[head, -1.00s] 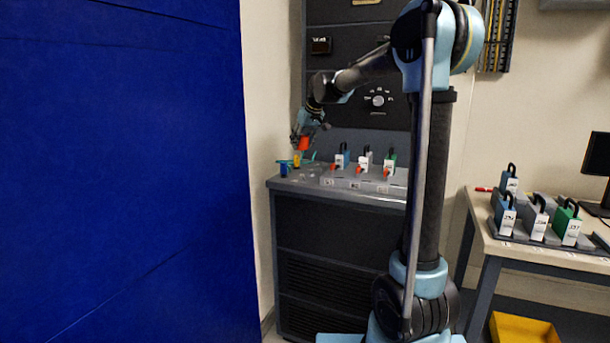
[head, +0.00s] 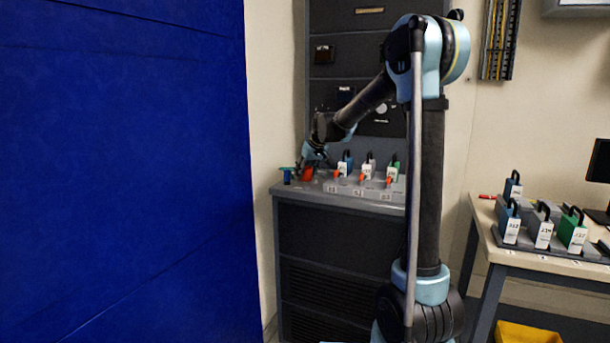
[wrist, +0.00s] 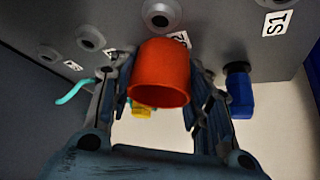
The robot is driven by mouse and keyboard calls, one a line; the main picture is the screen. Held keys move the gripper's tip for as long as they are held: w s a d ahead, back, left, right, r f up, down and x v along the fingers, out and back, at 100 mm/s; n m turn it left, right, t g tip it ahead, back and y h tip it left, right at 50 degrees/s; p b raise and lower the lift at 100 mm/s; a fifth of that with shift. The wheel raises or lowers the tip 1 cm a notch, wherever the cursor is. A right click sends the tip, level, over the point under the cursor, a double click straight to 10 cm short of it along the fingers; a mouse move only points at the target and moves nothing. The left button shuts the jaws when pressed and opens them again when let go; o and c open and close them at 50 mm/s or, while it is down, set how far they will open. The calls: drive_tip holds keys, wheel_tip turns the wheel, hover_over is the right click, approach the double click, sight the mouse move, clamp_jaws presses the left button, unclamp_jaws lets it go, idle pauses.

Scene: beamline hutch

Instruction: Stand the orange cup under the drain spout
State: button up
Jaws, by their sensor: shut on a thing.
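The orange cup (head: 308,174) is held at the left part of the grey cabinet top (head: 390,204). My gripper (head: 313,160) is above it, tilted down. In the wrist view the orange cup (wrist: 161,70) sits between the two fingers of my gripper (wrist: 160,95), which are shut on it. Its open rim faces the lower part of the picture. I cannot tell whether its base touches the surface.
In the wrist view, a blue piece (wrist: 239,90), a teal hooked piece (wrist: 75,91) and a yellow piece (wrist: 143,111) are near the cup. Handled blocks stand behind the orange-tipped parts on the cabinet. A blue panel (head: 120,170) fills the left; a bench (head: 550,258) stands right.

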drive_tip(key=o, duration=1.1)
drive_tip(key=v, duration=1.1)
drive_tip(key=shift+s+r, duration=0.1)
drive_tip(key=shift+r, duration=0.1)
drive_tip(key=shift+o, duration=0.7)
drive_tip(key=shift+s+d+r, duration=0.1)
drive_tip(key=shift+d+r, duration=0.05)
drive_tip(key=shift+r, duration=0.1)
drive_tip(key=v, duration=0.5)
drive_tip(key=x, duration=1.2)
drive_tip(key=shift+s+f, duration=0.1)
drive_tip(key=shift+f, duration=0.05)
drive_tip(key=shift+x, duration=2.55)
